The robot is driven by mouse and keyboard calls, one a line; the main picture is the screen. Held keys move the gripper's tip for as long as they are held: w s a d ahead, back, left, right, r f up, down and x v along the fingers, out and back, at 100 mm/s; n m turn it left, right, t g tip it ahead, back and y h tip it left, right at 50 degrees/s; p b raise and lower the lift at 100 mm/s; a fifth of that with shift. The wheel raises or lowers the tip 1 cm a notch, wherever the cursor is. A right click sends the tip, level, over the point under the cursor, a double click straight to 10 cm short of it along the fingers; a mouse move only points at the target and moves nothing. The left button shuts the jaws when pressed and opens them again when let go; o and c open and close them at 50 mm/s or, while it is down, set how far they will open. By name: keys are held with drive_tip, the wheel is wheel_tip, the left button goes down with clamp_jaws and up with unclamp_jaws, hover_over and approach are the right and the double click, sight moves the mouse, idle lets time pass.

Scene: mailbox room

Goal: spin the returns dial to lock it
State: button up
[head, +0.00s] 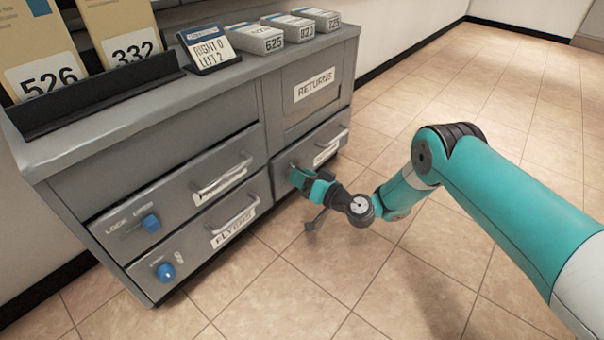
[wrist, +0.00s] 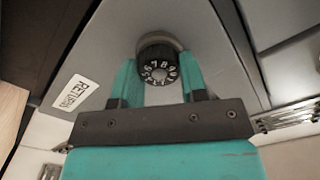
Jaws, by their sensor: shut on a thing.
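The returns dial (wrist: 158,66) is a round black knob with white numbers around its face, seen in the wrist view. It sits on a grey panel near a white label that reads as returns (wrist: 76,92). My gripper (wrist: 158,80) has its teal fingers on both sides of the dial and is shut on it. In the head view my gripper (head: 300,178) is at the front of the lower right drawer, under the door labelled RETURNS (head: 313,83). The dial is hidden there behind the gripper.
A sign (head: 208,48) on the cabinet top reads "RIGHT 0 LEFT 2". Numbered boxes (head: 258,38) stand beside it. The left drawers have handles (head: 234,215), a blue slider (head: 151,223) and a blue knob (head: 166,272). The tiled floor (head: 300,285) in front is clear.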

drive_tip(key=shift+s+a+f+m, duration=0.1)
drive_tip(key=shift+f+m, duration=0.05)
drive_tip(key=shift+m, duration=7.3)
drive_tip(key=shift+f+m, duration=0.1)
drive_tip(key=shift+m, duration=7.35)
drive_tip(key=o, duration=0.9)
